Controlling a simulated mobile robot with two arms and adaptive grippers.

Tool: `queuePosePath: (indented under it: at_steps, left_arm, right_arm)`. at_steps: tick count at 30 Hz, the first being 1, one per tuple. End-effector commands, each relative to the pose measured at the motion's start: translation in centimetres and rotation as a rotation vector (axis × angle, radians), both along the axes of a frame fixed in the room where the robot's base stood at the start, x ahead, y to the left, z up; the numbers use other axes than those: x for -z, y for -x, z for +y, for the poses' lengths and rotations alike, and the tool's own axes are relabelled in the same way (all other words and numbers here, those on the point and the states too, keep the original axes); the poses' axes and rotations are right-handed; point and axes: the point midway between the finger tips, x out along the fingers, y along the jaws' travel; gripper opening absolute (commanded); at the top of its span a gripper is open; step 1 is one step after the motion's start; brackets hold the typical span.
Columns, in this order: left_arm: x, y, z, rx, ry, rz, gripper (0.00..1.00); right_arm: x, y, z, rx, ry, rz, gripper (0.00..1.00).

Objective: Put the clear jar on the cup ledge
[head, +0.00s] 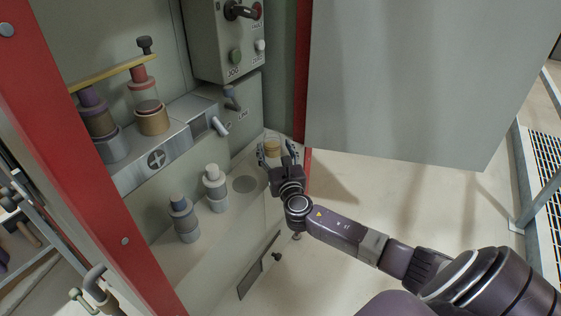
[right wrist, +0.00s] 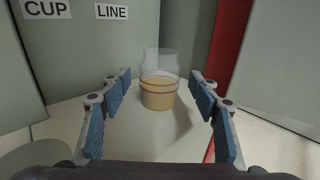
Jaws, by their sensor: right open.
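The clear jar (right wrist: 160,92) has a tan lower part and a see-through upper part. It stands upright on the pale lower shelf, near the red post. In the head view the jar (head: 272,146) shows just beyond my right gripper (head: 278,156). In the right wrist view my right gripper (right wrist: 161,88) is open, with its blue-padded fingers apart on either side of the jar. I cannot see either finger touching it. A CUP label (right wrist: 46,9) is on the wall; I cannot tell which surface is the cup ledge. My left gripper is out of view.
A metal upper ledge (head: 140,174) holds purple and red-topped jars. A red post (head: 302,90) and grey door panel (head: 410,80) stand to the right.

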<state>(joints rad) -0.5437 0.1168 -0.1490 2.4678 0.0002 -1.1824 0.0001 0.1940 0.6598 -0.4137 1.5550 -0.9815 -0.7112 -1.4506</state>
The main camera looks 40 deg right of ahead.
Motion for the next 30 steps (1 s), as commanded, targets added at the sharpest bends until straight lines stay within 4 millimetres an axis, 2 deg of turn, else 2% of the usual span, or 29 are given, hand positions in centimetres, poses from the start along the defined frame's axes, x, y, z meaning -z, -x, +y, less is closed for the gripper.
queuePosePath:
  at_steps: [6,12,17,20,23,26,29,30]
  left_arm:
    - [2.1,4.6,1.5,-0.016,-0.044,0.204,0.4]
    - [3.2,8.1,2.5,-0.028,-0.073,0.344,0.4]
    - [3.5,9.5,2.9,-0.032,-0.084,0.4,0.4]
    - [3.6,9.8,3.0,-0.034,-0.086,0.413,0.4]
    - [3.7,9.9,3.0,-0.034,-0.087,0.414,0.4]
    - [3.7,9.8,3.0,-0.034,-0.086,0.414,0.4]
    - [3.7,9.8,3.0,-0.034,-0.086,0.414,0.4]
    - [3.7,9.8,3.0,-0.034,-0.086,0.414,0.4]
  right_arm:
    - [0.0,3.6,1.6,-0.002,-0.002,0.003,0.56]
    - [0.0,6.3,2.7,-0.002,-0.001,0.003,0.56]
    - [0.0,7.4,3.1,0.0,-0.005,0.0,0.56]
    - [0.8,8.5,3.5,0.024,-0.105,-0.009,0.56]
    - [2.9,10.9,4.4,0.102,-0.389,-0.035,0.56]
    - [6.5,15.2,6.0,0.262,-0.824,-0.074,0.56]
    - [10.5,21.1,9.0,0.515,-1.305,-0.12,0.56]
    - [11.8,23.6,10.6,0.636,-1.485,-0.141,0.56]
